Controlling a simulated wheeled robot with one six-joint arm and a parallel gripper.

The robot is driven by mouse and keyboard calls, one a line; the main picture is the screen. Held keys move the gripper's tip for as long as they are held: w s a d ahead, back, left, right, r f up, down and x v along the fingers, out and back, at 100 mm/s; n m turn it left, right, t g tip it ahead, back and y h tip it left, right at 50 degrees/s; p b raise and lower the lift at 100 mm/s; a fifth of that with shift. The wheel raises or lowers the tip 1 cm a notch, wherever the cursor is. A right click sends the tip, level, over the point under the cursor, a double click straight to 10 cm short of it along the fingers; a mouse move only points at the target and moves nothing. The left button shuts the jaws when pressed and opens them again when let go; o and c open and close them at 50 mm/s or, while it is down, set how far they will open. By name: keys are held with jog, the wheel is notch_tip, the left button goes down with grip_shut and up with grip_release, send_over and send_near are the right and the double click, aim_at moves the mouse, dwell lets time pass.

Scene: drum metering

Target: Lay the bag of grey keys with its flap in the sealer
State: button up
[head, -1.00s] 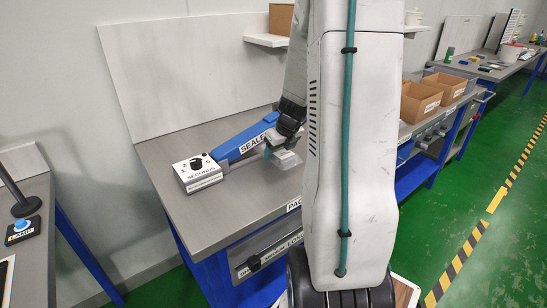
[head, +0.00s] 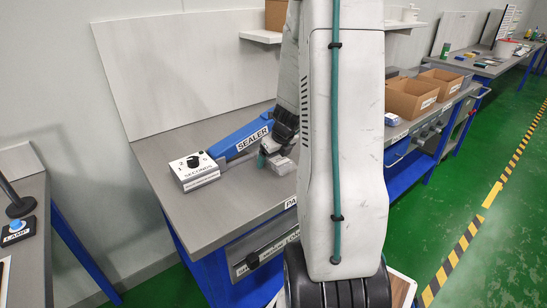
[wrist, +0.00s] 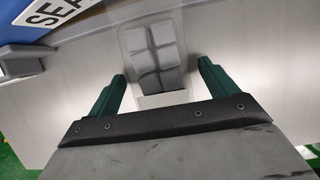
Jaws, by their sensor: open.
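The sealer has a blue arm (head: 243,138) angled up from a white dial box (head: 195,171) on the grey bench. Its labelled arm shows at the upper left of the wrist view (wrist: 62,14). The clear bag of grey keys (wrist: 154,56) is ahead of and between my gripper's green fingers, with bare gaps at both sides. In the head view the bag (head: 282,166) is right of the sealer arm, near its raised end. My gripper (wrist: 161,74) is open. My arm partly hides it in the head view (head: 270,157).
The packing bench (head: 235,213) is clear in front of the sealer. Cardboard boxes (head: 410,98) stand on the bench to the right. A lamp button (head: 16,231) is on the left bench. A pale shelf (head: 261,37) juts from the back wall.

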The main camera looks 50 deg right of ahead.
jog(key=shift+r, duration=0.15)
jog(key=v, duration=1.1)
jog(key=a+r+n+y, duration=0.1)
jog(key=a+r+n, duration=0.4)
jog(key=a+n, duration=0.4)
jog(key=s+a+r+n+g, duration=0.1)
jog(key=s+a+r+n, duration=0.15)
jog(key=a+n, duration=0.7)
jog(key=s+a+r+n+g, duration=0.15)
jog(key=s+a+n, duration=0.25)
jog(key=a+n, duration=0.5)
jog(key=s+a+n, duration=0.6)
jog(key=s+n, duration=0.3)
jog(key=n, duration=0.2)
jog(key=shift+r, duration=0.45)
